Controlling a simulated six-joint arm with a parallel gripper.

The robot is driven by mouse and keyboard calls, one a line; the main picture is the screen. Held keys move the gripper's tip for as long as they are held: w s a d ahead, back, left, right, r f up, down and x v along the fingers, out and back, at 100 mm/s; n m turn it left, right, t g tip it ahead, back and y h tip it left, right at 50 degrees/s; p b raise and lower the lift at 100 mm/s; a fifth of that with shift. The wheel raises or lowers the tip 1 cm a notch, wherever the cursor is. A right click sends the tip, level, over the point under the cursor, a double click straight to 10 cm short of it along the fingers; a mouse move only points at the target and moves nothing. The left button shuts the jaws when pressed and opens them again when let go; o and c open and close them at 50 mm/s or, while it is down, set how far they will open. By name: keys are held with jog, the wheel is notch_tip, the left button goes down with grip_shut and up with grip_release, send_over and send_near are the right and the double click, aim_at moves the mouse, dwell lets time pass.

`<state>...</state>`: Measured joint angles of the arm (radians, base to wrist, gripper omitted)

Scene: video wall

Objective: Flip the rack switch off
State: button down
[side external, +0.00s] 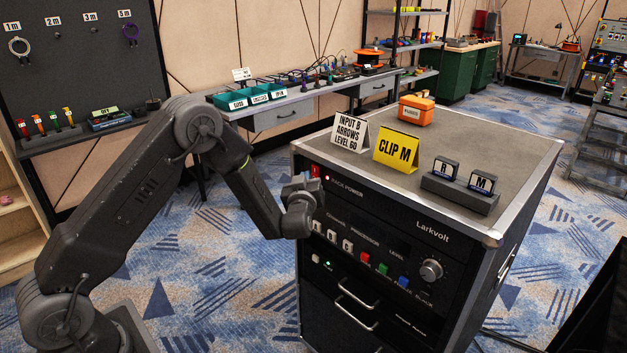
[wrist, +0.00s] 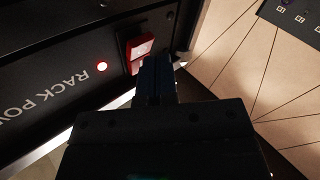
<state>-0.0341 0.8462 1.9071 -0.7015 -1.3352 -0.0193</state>
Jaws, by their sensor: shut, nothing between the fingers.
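In the side external view my gripper (side external: 308,184) is at the upper left of the rack front (side external: 390,225), and the switch is mostly hidden there by my gripper.
On the rack top stand a white card (side external: 350,133), a yellow CLIP M card (side external: 397,149), an orange case (side external: 416,109) and a dark holder with two labelled pieces (side external: 460,190). Lower on the front are coloured buttons, a knob (side external: 431,270) and drawer handles (side external: 357,302).

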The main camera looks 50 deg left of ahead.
jog(key=shift+w+f, duration=0.1)
jog(key=shift+w, duration=0.3)
dwell(0.5)
jog(key=shift+s, duration=0.15)
jog(key=shift+s+r, duration=0.25)
jog(key=shift+s, duration=0.4)
jog(key=shift+s+r, duration=0.25)
jog(key=shift+s, duration=0.55)
jog(key=shift+s+r, duration=0.25)
jog(key=shift+s, duration=0.55)
jog(key=shift+s+r, duration=0.25)
jog(key=shift+s, duration=0.55)
jog(key=shift+r, duration=0.1)
